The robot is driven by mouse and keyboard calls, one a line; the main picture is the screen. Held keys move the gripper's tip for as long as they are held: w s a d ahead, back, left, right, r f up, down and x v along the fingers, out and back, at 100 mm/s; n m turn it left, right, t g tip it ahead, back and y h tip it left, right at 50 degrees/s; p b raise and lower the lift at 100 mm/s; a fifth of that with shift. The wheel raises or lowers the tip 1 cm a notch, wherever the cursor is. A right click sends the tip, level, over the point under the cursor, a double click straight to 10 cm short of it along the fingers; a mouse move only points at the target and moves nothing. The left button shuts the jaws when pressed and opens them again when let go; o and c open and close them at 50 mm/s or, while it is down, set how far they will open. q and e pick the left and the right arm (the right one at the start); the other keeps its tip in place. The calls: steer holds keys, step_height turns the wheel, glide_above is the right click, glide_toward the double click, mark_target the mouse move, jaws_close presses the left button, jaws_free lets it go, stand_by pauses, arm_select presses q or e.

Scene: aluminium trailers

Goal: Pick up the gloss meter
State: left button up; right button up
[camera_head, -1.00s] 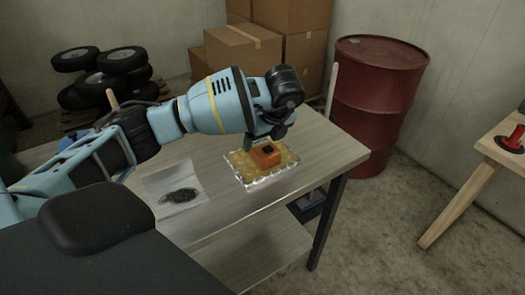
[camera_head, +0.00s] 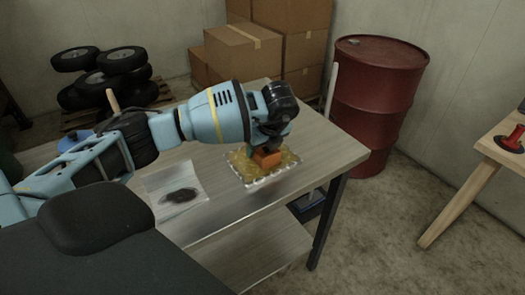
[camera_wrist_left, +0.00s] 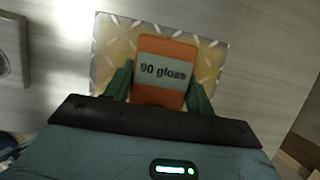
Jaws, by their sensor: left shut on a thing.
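The gloss meter is an orange block (camera_head: 267,159) with a grey label reading "90 gloss"; it also shows in the left wrist view (camera_wrist_left: 165,72). It is over a yellowish diamond-plate metal sheet (camera_head: 248,174) on the table; whether it still touches the sheet I cannot tell. My left gripper (camera_wrist_left: 160,85) is shut on the gloss meter, with one green finger on each side of it. In the head view the wrist hides part of the meter. My right gripper is not in view.
The table (camera_head: 322,150) is bare to the right of the sheet. A red drum (camera_head: 375,100) and cardboard boxes (camera_head: 243,50) stand behind. A wooden bench (camera_head: 462,208) is at right.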

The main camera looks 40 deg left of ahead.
arm_select(q)
steer(key=shift+c, duration=0.5)
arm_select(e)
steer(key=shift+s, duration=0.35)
arm_select(q)
steer(key=shift+r, duration=0.15)
steer(key=shift+r, duration=0.25)
step_height(320, 180, up, 3)
steer(key=shift+s+d+f, duration=0.1)
steer(key=shift+s+d, duration=0.05)
steer(key=s+d, duration=0.1)
steer(key=s, duration=0.1)
steer(key=s+d, duration=0.3)
steer(key=s, duration=0.1)
steer(key=shift+s+d+r, duration=0.15)
steer(key=shift+s+r, duration=0.2)
steer(key=s+d+p, duration=0.2)
steer(key=s+d, duration=0.2)
steer(key=s, duration=0.2)
steer(key=shift+s+r, duration=0.25)
steer(key=shift+r, duration=0.1)
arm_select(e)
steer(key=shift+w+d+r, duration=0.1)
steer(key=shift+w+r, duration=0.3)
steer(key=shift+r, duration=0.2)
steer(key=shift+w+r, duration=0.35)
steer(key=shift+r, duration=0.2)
arm_select(q)
steer(key=shift+d, duration=0.15)
